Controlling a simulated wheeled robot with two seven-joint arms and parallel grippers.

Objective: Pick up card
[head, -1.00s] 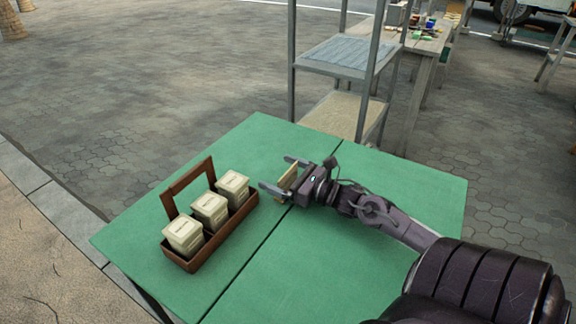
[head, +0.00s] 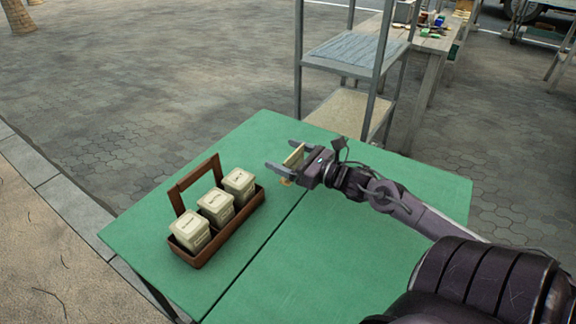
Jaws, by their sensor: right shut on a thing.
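The card (head: 294,157), a small pale tan piece, stands between the fingers of my right gripper (head: 283,158). The gripper is shut on it, with its fingers held apart by the card's width. It is over the far part of the green table, right of the wooden caddy. A small tan patch (head: 286,181) shows just under the near finger; I cannot tell whether it is part of the card or a separate thing. My left gripper is not in view.
A brown wooden caddy (head: 203,258) with a handle holds three cream lidded boxes on the green table (head: 330,255). A metal shelf rack (head: 347,52) stands behind the table. The table's front right is clear apart from my right arm.

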